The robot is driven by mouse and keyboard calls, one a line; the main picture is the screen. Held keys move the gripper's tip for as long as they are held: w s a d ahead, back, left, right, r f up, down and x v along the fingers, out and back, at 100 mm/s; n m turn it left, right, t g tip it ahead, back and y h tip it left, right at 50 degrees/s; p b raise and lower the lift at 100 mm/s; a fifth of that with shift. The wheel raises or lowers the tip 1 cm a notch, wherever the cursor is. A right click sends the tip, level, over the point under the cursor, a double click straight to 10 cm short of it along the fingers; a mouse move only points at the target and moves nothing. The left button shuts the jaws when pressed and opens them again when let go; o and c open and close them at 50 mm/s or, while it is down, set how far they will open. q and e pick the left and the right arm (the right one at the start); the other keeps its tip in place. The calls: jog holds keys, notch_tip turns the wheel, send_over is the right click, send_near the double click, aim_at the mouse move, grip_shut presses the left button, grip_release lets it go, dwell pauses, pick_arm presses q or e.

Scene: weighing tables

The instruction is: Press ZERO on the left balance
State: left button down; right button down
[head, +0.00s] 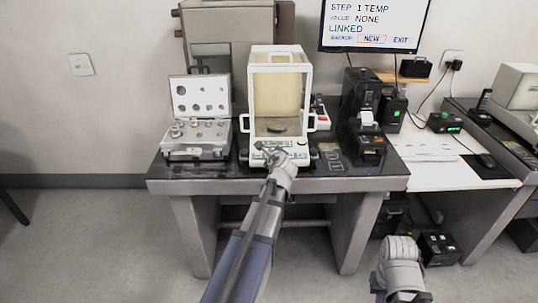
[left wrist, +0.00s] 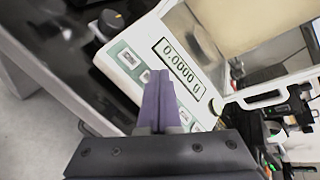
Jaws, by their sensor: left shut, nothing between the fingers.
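The balance (head: 281,95), with a glass draft shield, stands on the dark table. My left gripper (head: 270,152) is at this front panel. In the left wrist view its purple fingers (left wrist: 160,74) are shut and empty, with tips over the panel near the button row and display. They hide part of the row; I cannot tell whether they touch. My right arm shows at lower right, without visible fingers.
An open weight case (head: 200,105) stands left of the balance. A black printer (head: 362,110) stands to the right. A monitor (head: 372,25) hangs above, showing "VALUE NONE". A white desk (head: 470,170) adjoins on the right.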

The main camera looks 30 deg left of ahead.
pick_arm(q)
jog(key=shift+s+r, duration=0.1)
jog(key=shift+r, duration=0.15)
jog(key=r+p, duration=0.1)
jog(key=s+r+p, duration=0.1)
jog(key=r+p, duration=0.1)
jog(key=d+r+p, duration=0.1)
jog(key=shift+s+r+p, duration=0.25)
jog(key=shift+r+p, duration=0.1)
jog(key=shift+p, duration=0.05)
jog(key=shift+d, duration=0.1)
dwell(0.8)
